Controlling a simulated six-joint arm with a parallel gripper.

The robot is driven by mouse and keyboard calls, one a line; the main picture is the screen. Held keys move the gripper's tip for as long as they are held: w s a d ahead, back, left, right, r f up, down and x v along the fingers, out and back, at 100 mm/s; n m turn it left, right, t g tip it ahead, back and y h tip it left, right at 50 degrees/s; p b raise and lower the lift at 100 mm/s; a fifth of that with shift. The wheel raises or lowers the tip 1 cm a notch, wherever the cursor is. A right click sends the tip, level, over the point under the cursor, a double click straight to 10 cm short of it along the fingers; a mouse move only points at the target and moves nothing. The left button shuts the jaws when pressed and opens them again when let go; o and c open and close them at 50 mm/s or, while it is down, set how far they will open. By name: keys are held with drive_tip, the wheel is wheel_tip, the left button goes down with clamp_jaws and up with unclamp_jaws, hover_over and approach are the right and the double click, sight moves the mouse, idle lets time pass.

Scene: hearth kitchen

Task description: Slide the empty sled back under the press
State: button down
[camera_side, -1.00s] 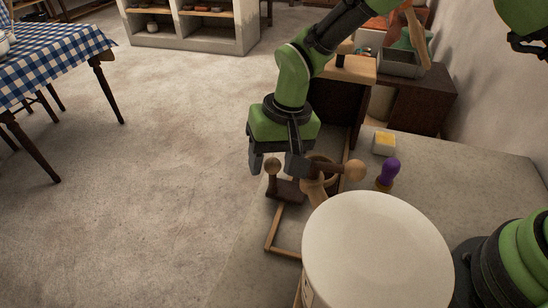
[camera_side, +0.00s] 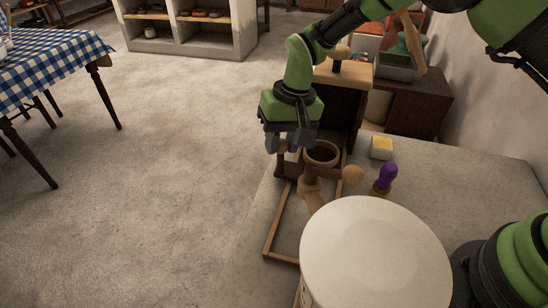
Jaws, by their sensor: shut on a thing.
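The press (camera_side: 342,100) is a dark wooden box with a pale top and a knob, standing at the back of the counter.
A large cream round-topped container (camera_side: 375,255) blocks the front. The counter (camera_side: 470,180) is clear further right.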

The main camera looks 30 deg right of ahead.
drive_tip(key=shift+w+d, duration=0.85)
drive_tip(key=shift+w, duration=0.05)
drive_tip(key=c, duration=0.8)
unclamp_jaws()
drive_tip(key=r, duration=0.3)
drive_tip(key=d+r, duration=0.1)
drive_tip(key=r, duration=0.5)
drive_tip(key=shift+s+d+r, duration=0.25)
drive_tip(key=shift+d+r, duration=0.15)
